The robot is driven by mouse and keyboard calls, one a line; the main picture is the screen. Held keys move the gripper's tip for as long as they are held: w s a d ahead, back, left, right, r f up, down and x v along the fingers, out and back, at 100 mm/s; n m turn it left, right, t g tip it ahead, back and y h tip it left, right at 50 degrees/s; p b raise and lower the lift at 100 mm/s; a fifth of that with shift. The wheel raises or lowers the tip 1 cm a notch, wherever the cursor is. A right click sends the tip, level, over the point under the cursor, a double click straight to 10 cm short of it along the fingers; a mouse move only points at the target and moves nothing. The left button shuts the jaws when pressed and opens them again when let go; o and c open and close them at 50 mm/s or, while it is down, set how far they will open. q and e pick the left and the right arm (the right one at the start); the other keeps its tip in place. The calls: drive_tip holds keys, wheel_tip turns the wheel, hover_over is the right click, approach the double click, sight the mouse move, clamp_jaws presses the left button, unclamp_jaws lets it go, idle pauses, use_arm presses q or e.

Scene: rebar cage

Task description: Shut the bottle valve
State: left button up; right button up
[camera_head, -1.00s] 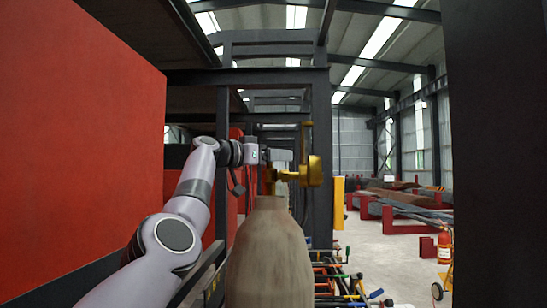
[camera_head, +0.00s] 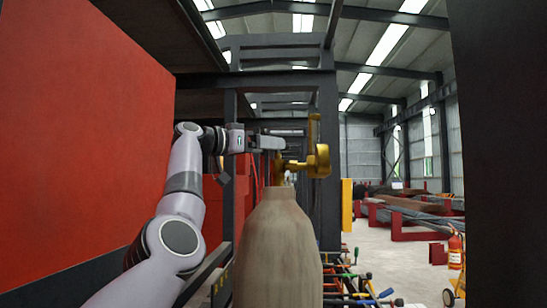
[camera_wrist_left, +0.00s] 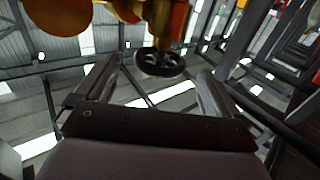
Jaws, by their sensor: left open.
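A beige gas bottle (camera_head: 279,245) stands upright in the middle of the head view. A brass valve (camera_head: 305,163) with a round brass part on its right sits on the bottle's neck. My left gripper (camera_head: 270,142) is at the valve's upper left, its fingers partly hidden. In the left wrist view my gripper (camera_wrist_left: 155,85) is open, its two fingers apart with nothing between them. A dark spoked handwheel (camera_wrist_left: 160,63) of the valve shows just beyond the fingertips, under blurred brass parts. My right gripper is not in view.
A red panel (camera_head: 85,140) fills the left side. Dark steel posts stand behind the bottle. Several coloured-handled tools (camera_head: 355,285) lie low at its right. A red fire extinguisher (camera_head: 455,250) stands at the far right, with open floor before it.

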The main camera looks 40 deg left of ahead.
use_arm(q)
drive_tip(key=shift+s+a, duration=0.15)
drive_tip(key=shift+s, duration=0.45)
